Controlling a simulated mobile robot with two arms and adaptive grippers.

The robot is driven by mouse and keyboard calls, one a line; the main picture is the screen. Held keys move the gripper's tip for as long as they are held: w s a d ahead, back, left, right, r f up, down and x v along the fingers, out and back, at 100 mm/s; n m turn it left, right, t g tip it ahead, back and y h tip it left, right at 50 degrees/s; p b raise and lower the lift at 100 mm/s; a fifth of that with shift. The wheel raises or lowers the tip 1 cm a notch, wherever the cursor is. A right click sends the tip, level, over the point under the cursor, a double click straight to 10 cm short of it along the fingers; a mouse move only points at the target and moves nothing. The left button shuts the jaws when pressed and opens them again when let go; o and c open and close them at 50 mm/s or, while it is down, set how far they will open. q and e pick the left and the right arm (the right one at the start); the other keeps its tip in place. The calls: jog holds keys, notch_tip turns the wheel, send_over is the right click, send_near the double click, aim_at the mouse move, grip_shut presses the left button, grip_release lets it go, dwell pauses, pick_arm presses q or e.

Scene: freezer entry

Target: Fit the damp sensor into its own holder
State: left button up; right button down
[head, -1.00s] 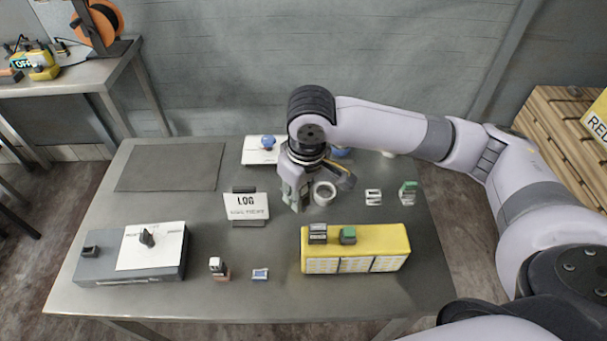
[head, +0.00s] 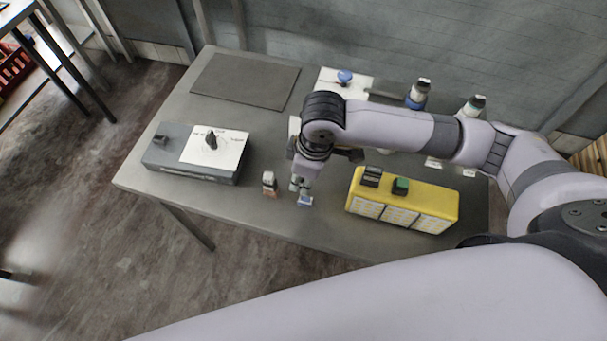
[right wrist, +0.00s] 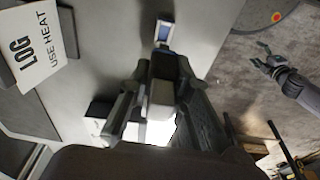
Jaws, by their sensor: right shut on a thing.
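My right gripper (head: 301,186) is above the table's front part. In the right wrist view it is shut on a small grey block (right wrist: 162,96); I cannot tell whether this is the damp sensor. A small blue-and-white piece (head: 304,201) lies on the table just below the fingers and shows ahead of them in the wrist view (right wrist: 165,32). The block and this piece look apart. A small upright grey-and-white piece with a reddish base (head: 269,184) stands left of the gripper. My left gripper (right wrist: 262,60) is open and empty over the floor.
A yellow box (head: 425,200) with grey and green blocks on top stands to the right. A grey box with a dial (head: 200,165) is left. A dark mat (head: 245,80), a blue-knobbed panel (head: 362,82) and two bottles (head: 416,97) are behind.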

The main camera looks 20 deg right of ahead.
jog(key=shift+r+p, duration=0.2)
jog(key=shift+p, duration=0.25)
notch_tip(320, 180, down, 2)
jog(key=shift+f, duration=0.15)
pick_arm(q)
jog(key=shift+s+b, duration=0.45)
jog(key=shift+s, duration=0.1)
pick_arm(e)
jog(key=shift+f, duration=1.05)
pick_arm(q)
jog(key=shift+r, duration=0.25)
pick_arm(e)
jog(key=shift+r, duration=0.1)
pick_arm(q)
jog(key=shift+w+r+p, duration=0.1)
jog(key=shift+r+p, duration=0.3)
jog(key=shift+p, duration=0.2)
jog(key=shift+r, duration=0.15)
jog(key=shift+r+p, duration=0.4)
jog(key=shift+p, duration=0.15)
jog(key=shift+r, duration=0.1)
jog(key=shift+r+p, duration=0.4)
jog(key=shift+p, duration=0.1)
